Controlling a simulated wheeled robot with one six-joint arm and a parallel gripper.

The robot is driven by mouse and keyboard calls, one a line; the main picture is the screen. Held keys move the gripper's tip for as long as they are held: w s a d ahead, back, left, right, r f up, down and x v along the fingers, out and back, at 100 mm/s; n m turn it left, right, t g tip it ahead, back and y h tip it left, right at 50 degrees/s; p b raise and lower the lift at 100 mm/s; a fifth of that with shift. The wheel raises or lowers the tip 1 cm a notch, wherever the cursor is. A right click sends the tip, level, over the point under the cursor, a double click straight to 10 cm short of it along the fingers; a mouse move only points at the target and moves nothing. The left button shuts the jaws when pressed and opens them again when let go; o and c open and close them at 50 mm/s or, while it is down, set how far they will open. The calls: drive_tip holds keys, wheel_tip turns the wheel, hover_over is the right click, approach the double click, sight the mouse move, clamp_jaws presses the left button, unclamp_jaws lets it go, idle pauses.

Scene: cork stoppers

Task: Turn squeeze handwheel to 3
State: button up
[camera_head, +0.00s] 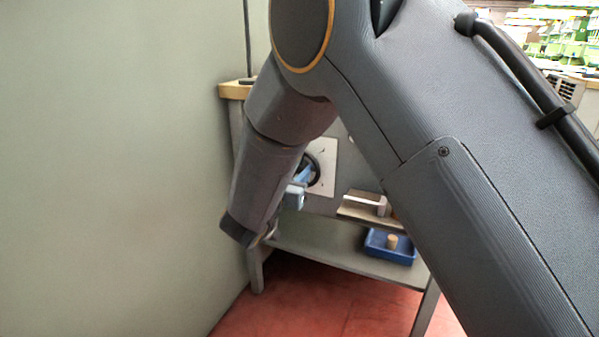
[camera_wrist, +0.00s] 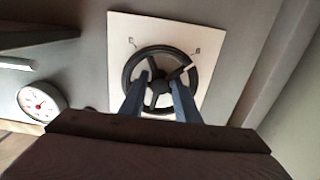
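The black handwheel (camera_wrist: 154,51) sits on a white plate (camera_wrist: 119,28) in the wrist view. It has a ring rim, dark spokes and a central hub. A pale mark shows at its upper right rim. Small marks are on the plate above the wheel at left and right, too small to read. My gripper (camera_wrist: 160,84) has its two blue fingers apart, over the wheel's face on either side of the hub. I cannot tell whether they touch the spokes. In the head view the plate (camera_head: 328,158) and part of the wheel show behind my gripper (camera_head: 301,181).
A round white gauge (camera_wrist: 41,101) with a red pointer is left of the plate. In the head view a metal ledge (camera_head: 362,213) and a blue tray (camera_head: 375,246) with a cork stopper (camera_head: 392,241) are to the lower right. A plain wall (camera_head: 110,170) stands close on the left.

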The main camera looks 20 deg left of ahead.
drive_tip(key=shift+c, duration=0.2)
clamp_jaws()
